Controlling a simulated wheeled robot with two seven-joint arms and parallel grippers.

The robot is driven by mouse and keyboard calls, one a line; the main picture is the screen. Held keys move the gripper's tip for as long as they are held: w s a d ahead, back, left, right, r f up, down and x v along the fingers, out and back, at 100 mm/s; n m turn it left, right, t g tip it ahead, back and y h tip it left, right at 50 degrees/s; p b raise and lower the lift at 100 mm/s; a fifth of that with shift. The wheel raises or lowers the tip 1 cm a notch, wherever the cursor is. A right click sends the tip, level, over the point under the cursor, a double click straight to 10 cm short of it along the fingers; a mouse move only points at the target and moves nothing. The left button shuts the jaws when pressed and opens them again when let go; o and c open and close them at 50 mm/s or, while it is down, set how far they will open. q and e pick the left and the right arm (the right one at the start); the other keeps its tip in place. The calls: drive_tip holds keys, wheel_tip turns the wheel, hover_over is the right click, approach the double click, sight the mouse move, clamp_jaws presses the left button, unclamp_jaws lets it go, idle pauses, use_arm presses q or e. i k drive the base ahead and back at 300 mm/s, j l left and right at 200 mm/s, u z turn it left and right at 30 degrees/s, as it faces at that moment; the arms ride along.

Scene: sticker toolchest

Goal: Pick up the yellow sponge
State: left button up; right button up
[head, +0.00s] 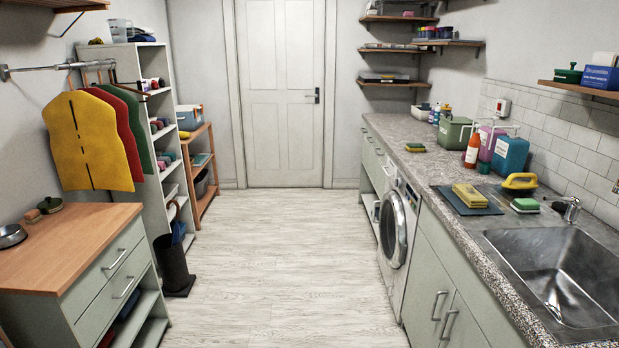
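A yellow sponge-like block (470,195) lies on a dark flat mat (447,200) on the right-hand counter, left of the sink. Another small green-topped block with a yellowish lower edge (415,147) lies farther back on the counter. Neither of my grippers shows in the head view.
A washing machine (395,225) sits under the counter. The floor (285,270) between both sides is clear.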

sight(410, 147)
drive_tip(key=i+j+z, duration=0.15)
drive_tip(key=i, duration=4.4)
drive_tip(key=i+j+z, duration=0.1)
drive_tip(key=i+z, duration=0.4)
drive_tip(key=i+j+z, duration=0.3)
drive_tip(key=i+z, duration=0.2)
drive_tip(key=i+j+z, duration=0.45)
drive_tip(key=i+j, duration=0.1)
drive_tip(key=i, duration=0.05)
